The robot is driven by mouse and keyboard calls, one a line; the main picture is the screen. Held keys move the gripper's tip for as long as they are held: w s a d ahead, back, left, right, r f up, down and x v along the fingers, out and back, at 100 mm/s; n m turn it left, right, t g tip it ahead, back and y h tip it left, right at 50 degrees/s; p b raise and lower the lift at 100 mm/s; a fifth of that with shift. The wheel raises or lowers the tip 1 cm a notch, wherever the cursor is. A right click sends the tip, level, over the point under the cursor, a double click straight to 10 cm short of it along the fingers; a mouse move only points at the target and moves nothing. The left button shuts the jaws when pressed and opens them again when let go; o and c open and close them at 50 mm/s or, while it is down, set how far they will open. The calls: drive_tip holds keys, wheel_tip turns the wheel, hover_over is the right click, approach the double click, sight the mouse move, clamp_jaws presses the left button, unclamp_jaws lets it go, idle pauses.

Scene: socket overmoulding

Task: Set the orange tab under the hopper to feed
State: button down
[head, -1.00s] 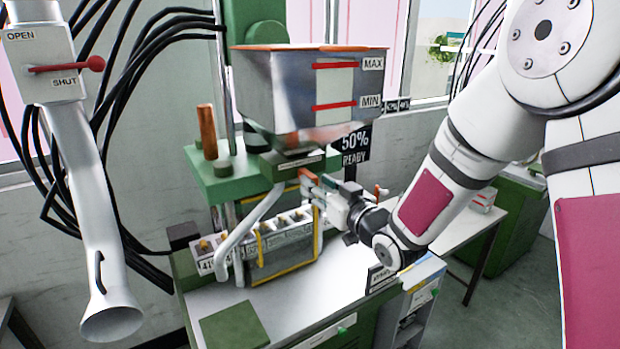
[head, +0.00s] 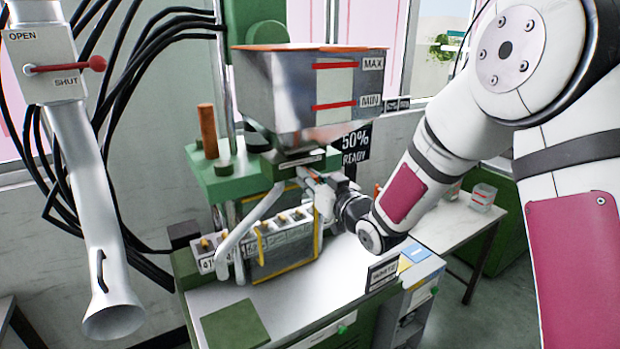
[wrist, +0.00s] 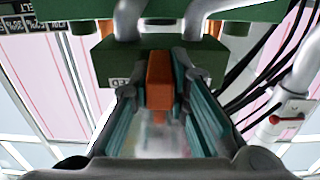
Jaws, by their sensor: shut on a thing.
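The hopper (head: 305,95) is a grey metal bin with an orange rim and red MAX and MIN lines, above the green press. My gripper (head: 312,180) is just under the hopper's outlet, reaching in from the right. In the wrist view the orange tab (wrist: 160,78) stands between the teal-padded fingers (wrist: 158,95), which are shut on it. Behind the tab is a green block (wrist: 122,62) with a white label, partly hidden by the left finger; only its last letters show. In the head view the tab is mostly hidden by my gripper.
A grey mould block with yellow edging (head: 285,250) stands below my gripper on the bench. A black sign (head: 355,146) reads 50% READY. A pipe with a red OPEN/SHUT lever (head: 70,67) hangs at left.

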drive_tip(key=d, duration=0.1)
drive_tip(key=w+d+b, duration=0.1)
drive_tip(key=w+d, duration=0.1)
drive_tip(key=shift+w+d, duration=0.25)
drive_tip(key=shift+d, duration=0.15)
drive_tip(key=c, duration=1.5)
unclamp_jaws()
drive_tip(key=shift+w+d, duration=0.1)
drive_tip(key=v, duration=1.2)
